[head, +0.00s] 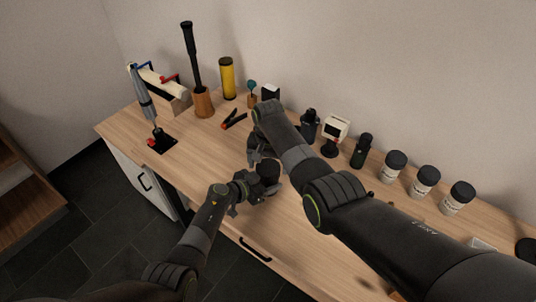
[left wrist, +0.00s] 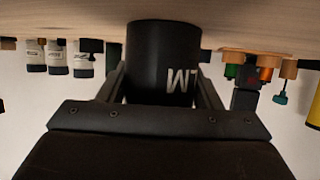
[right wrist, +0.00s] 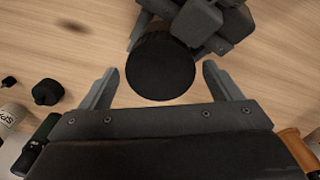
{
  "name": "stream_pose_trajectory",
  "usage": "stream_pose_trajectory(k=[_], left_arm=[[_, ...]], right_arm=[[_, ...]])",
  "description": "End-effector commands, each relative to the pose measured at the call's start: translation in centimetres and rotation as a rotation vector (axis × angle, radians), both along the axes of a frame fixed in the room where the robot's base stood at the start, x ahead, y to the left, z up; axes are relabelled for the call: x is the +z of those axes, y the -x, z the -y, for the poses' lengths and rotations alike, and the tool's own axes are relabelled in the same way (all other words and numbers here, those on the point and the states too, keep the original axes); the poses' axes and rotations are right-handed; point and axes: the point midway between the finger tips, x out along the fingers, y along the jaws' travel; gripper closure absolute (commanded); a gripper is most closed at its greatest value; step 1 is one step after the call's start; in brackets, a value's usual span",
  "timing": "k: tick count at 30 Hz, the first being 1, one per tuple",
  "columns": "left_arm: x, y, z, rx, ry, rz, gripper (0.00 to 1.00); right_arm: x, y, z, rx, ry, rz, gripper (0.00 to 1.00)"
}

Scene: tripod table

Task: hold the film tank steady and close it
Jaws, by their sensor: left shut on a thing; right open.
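The film tank (head: 269,171) is a black cylinder standing on the wooden table. White letters on its side (left wrist: 162,55) show upside down in the left wrist view. My left gripper (head: 259,186) is shut on the tank, with a finger on each side. My right gripper (head: 256,155) is above it, pointing down. In the right wrist view the tank's round black top (right wrist: 160,68) lies between the open, empty fingers, apart from both. I cannot tell whether this top is a seated lid.
Behind stand white jars with black caps (head: 424,181), a dark green bottle (head: 361,151), a white timer-like device (head: 336,128) and a yellow cylinder (head: 227,79). An enlarger-like stand (head: 144,98) is at the left. The tabletop (head: 205,150) left of the tank is clear.

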Motion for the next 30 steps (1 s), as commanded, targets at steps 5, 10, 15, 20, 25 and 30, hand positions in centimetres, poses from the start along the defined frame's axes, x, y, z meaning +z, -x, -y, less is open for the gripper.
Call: stream_pose_trajectory(k=[5,10,15,20,25,30], left_arm=[[0.0,0.0,0.0,0.0,0.0,0.0,1.0],[0.0,0.0,0.0,0.0,0.0,0.0,1.0],[0.0,0.0,0.0,0.0,0.0,0.0,1.0],[0.0,0.0,0.0,0.0,0.0,0.0,1.0],[0.0,0.0,0.0,0.0,0.0,0.0,1.0],[0.0,0.0,0.0,0.0,0.0,0.0,1.0]], right_arm=[[-1.3,-0.1,0.0,0.0,0.0,0.001,0.15],[-1.9,-0.1,0.0,0.0,-0.001,0.002,0.15],[-2.0,-0.1,0.0,0.0,-0.001,0.003,0.15],[-2.0,-0.1,0.0,0.0,-0.001,0.002,0.18],[-2.0,-0.1,0.0,0.0,-0.001,0.002,0.4],[-2.0,-0.1,0.0,0.0,-0.001,0.002,0.6]])
